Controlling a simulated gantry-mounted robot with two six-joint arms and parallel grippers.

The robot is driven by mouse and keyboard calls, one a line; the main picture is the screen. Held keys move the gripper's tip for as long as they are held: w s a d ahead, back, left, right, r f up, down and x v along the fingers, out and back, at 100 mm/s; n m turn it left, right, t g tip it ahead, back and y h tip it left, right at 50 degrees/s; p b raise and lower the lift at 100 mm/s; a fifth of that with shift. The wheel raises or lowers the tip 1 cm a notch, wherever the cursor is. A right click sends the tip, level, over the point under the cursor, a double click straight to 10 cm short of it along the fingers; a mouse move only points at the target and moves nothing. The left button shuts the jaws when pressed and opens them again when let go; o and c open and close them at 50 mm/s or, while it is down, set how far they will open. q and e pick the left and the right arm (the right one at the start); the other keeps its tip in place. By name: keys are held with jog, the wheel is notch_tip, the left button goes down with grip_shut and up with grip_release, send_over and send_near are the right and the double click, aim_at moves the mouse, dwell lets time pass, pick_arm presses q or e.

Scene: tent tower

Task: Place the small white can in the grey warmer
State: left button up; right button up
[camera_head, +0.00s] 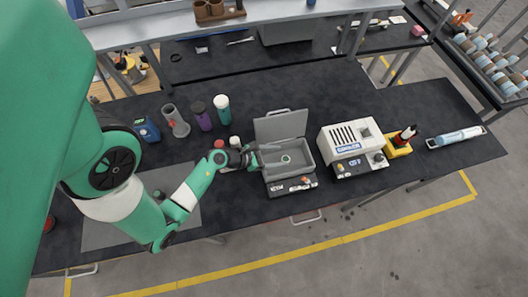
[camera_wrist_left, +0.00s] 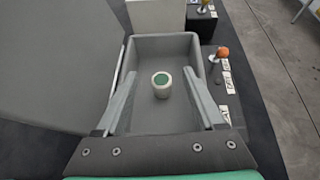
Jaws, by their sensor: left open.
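The grey warmer (camera_head: 304,165) stands on the dark table with its lid (camera_head: 280,125) raised at the back. In the left wrist view the can (camera_wrist_left: 161,86) stands on the floor of the warmer (camera_wrist_left: 160,42), clear of the walls. My left gripper (camera_head: 268,155) reaches over the warmer's left side. In the left wrist view my left gripper (camera_wrist_left: 161,76) is open, its fingers on either side of the can with gaps between. My right gripper is out of view.
Left of the warmer stand a teal-and-white bottle (camera_head: 222,110), a purple bottle (camera_head: 200,115), a grey tipped container (camera_head: 176,121) and a blue can (camera_head: 146,129). A white machine (camera_head: 352,144) stands to the right. A knob with an orange top (camera_wrist_left: 222,53) sits beside the basin.

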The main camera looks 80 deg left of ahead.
pick_arm(q)
jog(key=v, duration=0.7)
jog(key=shift+s+r+p, duration=0.15)
jog(key=shift+s+p, duration=0.1)
jog(key=shift+p, duration=0.05)
